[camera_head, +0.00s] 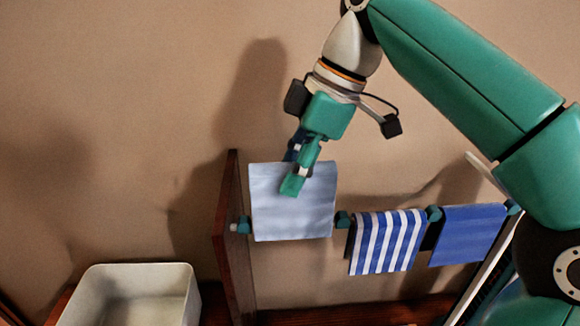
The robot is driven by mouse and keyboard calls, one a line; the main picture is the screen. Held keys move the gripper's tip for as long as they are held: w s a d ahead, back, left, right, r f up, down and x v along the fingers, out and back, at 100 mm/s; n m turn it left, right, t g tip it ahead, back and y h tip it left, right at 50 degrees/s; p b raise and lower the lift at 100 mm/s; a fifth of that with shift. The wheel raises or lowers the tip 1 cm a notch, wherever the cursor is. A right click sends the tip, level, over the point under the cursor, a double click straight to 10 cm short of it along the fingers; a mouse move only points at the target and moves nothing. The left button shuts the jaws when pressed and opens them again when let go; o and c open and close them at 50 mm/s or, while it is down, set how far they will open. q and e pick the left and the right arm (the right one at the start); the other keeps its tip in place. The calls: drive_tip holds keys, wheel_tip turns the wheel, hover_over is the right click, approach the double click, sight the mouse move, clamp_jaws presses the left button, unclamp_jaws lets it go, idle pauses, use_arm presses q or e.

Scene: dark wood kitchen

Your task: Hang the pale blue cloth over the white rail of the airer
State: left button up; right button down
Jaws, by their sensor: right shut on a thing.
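My right gripper (298,178) is shut on the pale blue cloth (292,215), near the cloth's top edge. The cloth hangs nearly flat and upright, its top edge above the rail's height. It covers part of the airer's rail (243,225), which shows as short, mostly teal stretches either side of the cloth, with a whitish left end. I cannot tell whether the cloth touches the rail. My left gripper is not in view.
A blue and white striped cloth (386,242) and a plain blue cloth (467,234) hang on the rail to the right. A dark wooden upright (228,240) stands at the left end. A pale open bin (130,275) sits at lower left. The wall is behind.

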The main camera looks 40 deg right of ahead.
sight(370, 213)
drive_tip(key=shift+f+b, duration=3.8)
drive_tip(key=shift+f, duration=1.1)
drive_tip(key=c, duration=0.7)
unclamp_jaws()
drive_tip(key=shift+o, duration=0.2)
drive_tip(key=shift+s+d+r, duration=0.1)
drive_tip(key=shift+d+r, duration=0.1)
drive_tip(key=shift+r, duration=0.3)
drive_tip(key=shift+v, duration=0.9)
drive_tip(key=s+d, duration=0.2)
drive_tip(key=d, duration=0.1)
drive_tip(key=s+d, duration=0.2)
drive_tip(key=d, duration=0.1)
drive_tip(key=s+d, duration=0.2)
drive_tip(key=d, duration=0.1)
drive_tip(key=shift+d, duration=0.4)
drive_tip(key=shift+s+d, duration=0.15)
drive_tip(key=shift+d, duration=0.1)
